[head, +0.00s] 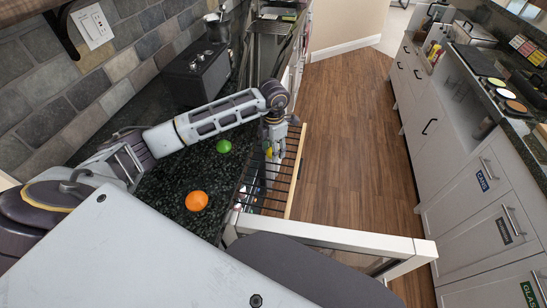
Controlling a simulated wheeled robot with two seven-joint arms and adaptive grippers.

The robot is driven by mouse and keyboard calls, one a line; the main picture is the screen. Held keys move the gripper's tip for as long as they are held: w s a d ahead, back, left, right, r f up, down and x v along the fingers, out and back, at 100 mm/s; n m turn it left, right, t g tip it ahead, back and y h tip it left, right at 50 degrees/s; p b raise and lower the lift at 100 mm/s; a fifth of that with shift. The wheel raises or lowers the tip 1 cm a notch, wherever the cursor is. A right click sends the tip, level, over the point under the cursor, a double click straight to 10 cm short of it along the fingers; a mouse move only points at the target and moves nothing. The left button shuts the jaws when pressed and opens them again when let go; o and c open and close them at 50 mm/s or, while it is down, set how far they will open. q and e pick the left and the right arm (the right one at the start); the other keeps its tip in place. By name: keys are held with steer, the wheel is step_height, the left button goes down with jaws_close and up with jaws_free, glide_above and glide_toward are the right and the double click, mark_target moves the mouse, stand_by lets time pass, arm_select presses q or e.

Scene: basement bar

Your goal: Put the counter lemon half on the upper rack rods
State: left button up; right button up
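My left gripper (272,152) comes in from the left and points down over the upper rack rods (262,192). A small yellow patch, which looks like the lemon half (268,153), shows at its fingertips. The fingers hide part of it, and the gap between it and the rods is too small to judge. The rack has dark parallel rods and a pale wooden front strip, and sticks out from under the dark counter (170,190). My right gripper is out of view.
A green lime (224,146) and an orange (196,201) lie on the counter near the rack. A dark radio-like box (198,72) stands farther back. A white-framed open door (335,236) juts out in front of the rack. The wooden floor (345,130) is clear.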

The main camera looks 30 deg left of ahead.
arm_select(q)
steer(key=shift+f, duration=2.5)
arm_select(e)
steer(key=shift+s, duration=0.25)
